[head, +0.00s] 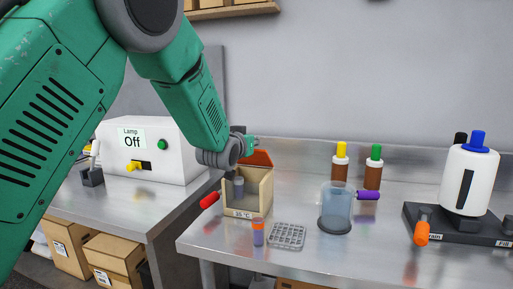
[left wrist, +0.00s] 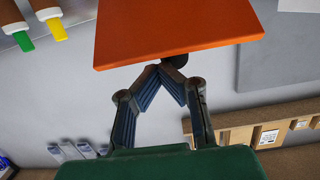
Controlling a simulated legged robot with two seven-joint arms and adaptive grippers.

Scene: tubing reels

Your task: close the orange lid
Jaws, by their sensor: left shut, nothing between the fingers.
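A grey cylinder (head: 238,187) shows inside the box. My left gripper (head: 254,143) is by the lid's upper edge, partly hidden by my own wrist. In the left wrist view the orange lid (left wrist: 180,30) fills the top middle. The fingers of my left gripper (left wrist: 165,72) are shut with nothing between them, their tips at the lid's near edge. I cannot tell whether they touch it. My right gripper is out of view.
A red handle (head: 210,200) sticks out left of the box. In front are an orange-capped vial (head: 258,236) and a grey rack (head: 287,236). A clear jar (head: 336,208) stands right, with capped brown bottles (head: 374,172) behind. A white lamp box (head: 150,150) is left.

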